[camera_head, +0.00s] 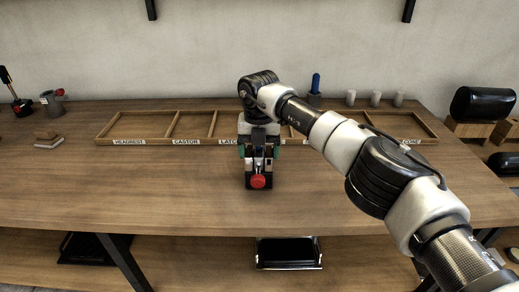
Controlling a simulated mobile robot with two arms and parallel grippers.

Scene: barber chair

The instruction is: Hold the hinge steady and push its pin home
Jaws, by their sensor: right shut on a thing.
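My right gripper (259,158) reaches down over the middle of the table. It is shut on a small dark piece, which seems to be the hinge (252,184), at the table's front half. A round red end (258,181) faces me at the front of this piece and may be the head of the pin. Green parts show on both sides of the gripper. The gripper hides most of the piece, so I cannot tell how deep the pin sits. My left gripper is not in view.
A divided wooden tray (150,142) with labelled compartments lies behind the gripper. A grey cup (53,104) and a black-handled tool (20,105) stand at the left. Small pale cylinders (375,99) stand at the back. Black rolls (482,104) lie at the right. The front left tabletop is clear.

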